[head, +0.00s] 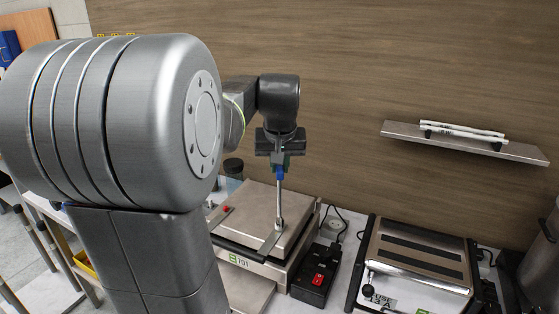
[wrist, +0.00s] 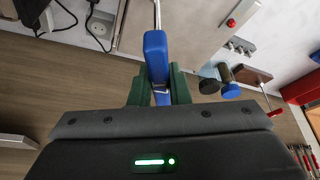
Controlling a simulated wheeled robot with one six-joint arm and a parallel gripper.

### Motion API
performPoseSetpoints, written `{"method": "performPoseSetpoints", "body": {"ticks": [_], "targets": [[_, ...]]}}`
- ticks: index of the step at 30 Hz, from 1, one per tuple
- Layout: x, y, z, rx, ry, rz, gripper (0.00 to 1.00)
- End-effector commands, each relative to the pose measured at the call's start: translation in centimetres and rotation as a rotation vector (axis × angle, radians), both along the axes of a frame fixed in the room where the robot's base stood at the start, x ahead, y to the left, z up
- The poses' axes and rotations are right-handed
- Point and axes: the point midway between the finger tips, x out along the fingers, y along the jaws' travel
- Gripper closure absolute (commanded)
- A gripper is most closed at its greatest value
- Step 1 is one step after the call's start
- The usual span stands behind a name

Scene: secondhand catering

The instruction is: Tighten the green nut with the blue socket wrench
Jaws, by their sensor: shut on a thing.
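The blue socket wrench (head: 280,172) hangs upright from my gripper (head: 279,160), its metal shaft pointing down at the flat steel top of a machine (head: 262,204). The shaft's lower end is near a flat metal strip on that top; I cannot tell if it touches. In the wrist view, the wrench's blue handle (wrist: 155,52) is between the green fingers of my gripper (wrist: 157,82), which is shut on it. I cannot make out the green nut in either view.
A black box with a red switch (head: 318,279) stands right of the machine. A contact grill (head: 417,262) is farther right. A wall shelf (head: 463,142) holds pale rods. Blue-and-dark round-ended objects (wrist: 229,85) show in the wrist view. Some white counter is bare between machine and grill.

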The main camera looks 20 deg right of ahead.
Motion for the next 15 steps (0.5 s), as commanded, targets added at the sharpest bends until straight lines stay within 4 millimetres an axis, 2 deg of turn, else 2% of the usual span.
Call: {"method": "performPoseSetpoints", "body": {"ticks": [10,15], "targets": [[0.02,-0.05,0.19,-0.002,-0.002,0.021,1.0],[0.0,-0.12,0.3,-0.001,-0.002,0.135,1.0]]}}
